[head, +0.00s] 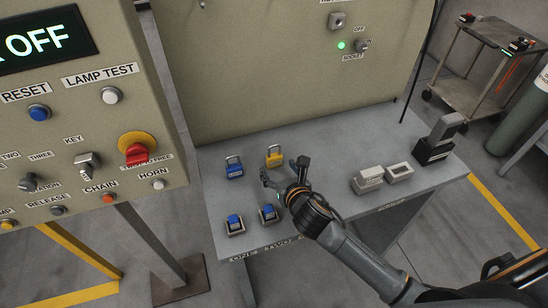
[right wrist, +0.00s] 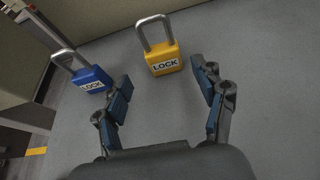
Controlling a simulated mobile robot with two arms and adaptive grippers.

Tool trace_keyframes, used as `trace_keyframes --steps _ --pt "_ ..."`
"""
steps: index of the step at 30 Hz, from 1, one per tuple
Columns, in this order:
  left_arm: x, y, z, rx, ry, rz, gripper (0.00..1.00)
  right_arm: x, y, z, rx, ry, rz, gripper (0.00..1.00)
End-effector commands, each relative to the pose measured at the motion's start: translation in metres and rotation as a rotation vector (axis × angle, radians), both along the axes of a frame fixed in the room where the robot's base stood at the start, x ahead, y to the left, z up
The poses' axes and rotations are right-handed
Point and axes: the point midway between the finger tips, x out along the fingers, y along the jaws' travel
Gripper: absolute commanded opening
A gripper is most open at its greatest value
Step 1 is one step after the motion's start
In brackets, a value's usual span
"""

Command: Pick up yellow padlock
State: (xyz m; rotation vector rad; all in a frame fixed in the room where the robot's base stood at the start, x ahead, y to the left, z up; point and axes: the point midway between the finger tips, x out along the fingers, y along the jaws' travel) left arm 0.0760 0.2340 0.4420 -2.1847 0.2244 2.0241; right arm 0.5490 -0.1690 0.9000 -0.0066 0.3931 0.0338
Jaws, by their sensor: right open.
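A yellow padlock (head: 274,159) with a raised shackle stands on the grey bench (head: 330,138) in the head view. In the right wrist view the yellow padlock (right wrist: 163,62) stands ahead, its LOCK label facing me. My right gripper (head: 282,174) is open just in front of it, and its fingers (right wrist: 165,95) are spread with nothing between them. The padlock is beyond the fingertips, roughly in line with the gap. A blue padlock (head: 234,171) stands to the left, and it also shows near the left finger in the right wrist view (right wrist: 90,78). My left gripper is out of view.
Two blue-topped devices (head: 235,223) (head: 268,213) sit near the bench's front edge. Grey blocks (head: 368,180) and a dark holder (head: 434,150) stand on the right. A control panel (head: 80,110) rises at left.

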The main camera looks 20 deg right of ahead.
Motion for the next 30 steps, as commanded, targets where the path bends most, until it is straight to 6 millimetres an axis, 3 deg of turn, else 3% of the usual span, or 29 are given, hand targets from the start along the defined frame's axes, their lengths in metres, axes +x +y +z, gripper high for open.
trace_keyframes --steps 7,15,26,30 --pt "0.007 0.001 0.003 0.001 -0.009 0.0 0.38 0.018 -0.001 -0.004 0.0 -0.001 -0.002 0.7" --pt "0.013 0.001 0.009 0.0 -0.019 0.001 0.38 0.052 -0.004 -0.016 0.001 0.0 -0.002 0.7" --pt "0.013 0.002 0.009 0.001 -0.019 0.001 0.38 0.06 -0.004 -0.02 0.0 0.0 0.0 0.7" --pt "0.012 0.002 0.009 0.001 -0.018 0.001 0.38 0.059 -0.004 -0.02 0.0 0.0 0.0 0.41"
